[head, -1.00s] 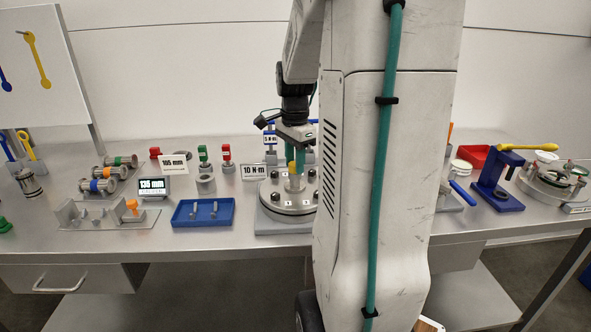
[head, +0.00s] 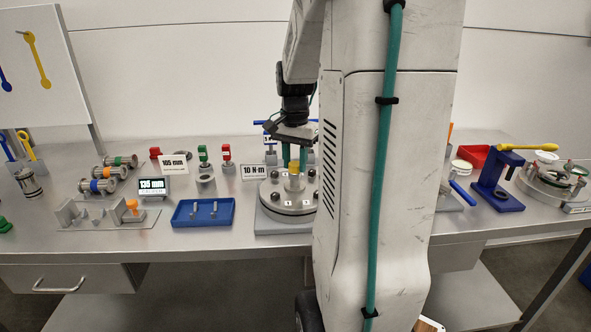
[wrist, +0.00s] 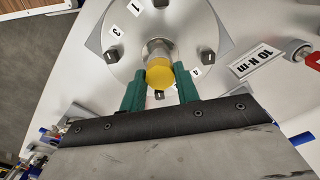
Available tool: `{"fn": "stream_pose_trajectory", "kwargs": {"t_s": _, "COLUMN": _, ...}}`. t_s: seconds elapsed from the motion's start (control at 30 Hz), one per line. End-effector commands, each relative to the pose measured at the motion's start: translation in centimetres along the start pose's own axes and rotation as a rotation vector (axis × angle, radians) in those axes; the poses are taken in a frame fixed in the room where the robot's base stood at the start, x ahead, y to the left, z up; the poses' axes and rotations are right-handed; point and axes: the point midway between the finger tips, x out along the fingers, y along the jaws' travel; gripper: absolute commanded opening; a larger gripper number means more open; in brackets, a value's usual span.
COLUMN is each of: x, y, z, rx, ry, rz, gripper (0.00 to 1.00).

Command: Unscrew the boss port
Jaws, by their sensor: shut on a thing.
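The boss port stands upright at the centre of a round steel flange (head: 275,200), with a yellow cap (head: 294,168) on top of its metal neck (head: 294,183). In the wrist view the cap (wrist: 160,72) sits between the two green fingers of my gripper (wrist: 158,75), and the metal neck (wrist: 157,47) shows beyond it. My gripper is shut on the yellow cap from above; it also shows in the head view (head: 295,158). Part of the flange is hidden behind my arm.
Bolts ring the flange, with number tags beside them. A 10 N·m sign (head: 255,172) stands close at its left. A blue tray (head: 203,223) with small pins lies further left. A blue press (head: 498,180) with a yellow handle stands at right.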

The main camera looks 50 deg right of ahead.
Motion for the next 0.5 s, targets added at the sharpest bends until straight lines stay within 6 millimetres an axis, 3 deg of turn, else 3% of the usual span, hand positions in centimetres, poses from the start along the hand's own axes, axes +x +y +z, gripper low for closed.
{"fn": "stream_pose_trajectory", "kwargs": {"t_s": 0.17, "x": 0.01, "y": 0.01, "z": 0.02, "rx": -0.065, "ry": -0.001, "rz": 0.000, "gripper": 0.00}}
{"fn": "stream_pose_trajectory", "kwargs": {"t_s": 0.4, "x": 0.00, "y": 0.02, "z": 0.02, "rx": -0.380, "ry": -0.001, "rz": 0.000, "gripper": 0.00}}
{"fn": "stream_pose_trajectory", "kwargs": {"t_s": 0.5, "x": 0.00, "y": 0.02, "z": 0.02, "rx": -0.440, "ry": -0.001, "rz": 0.000, "gripper": 0.00}}
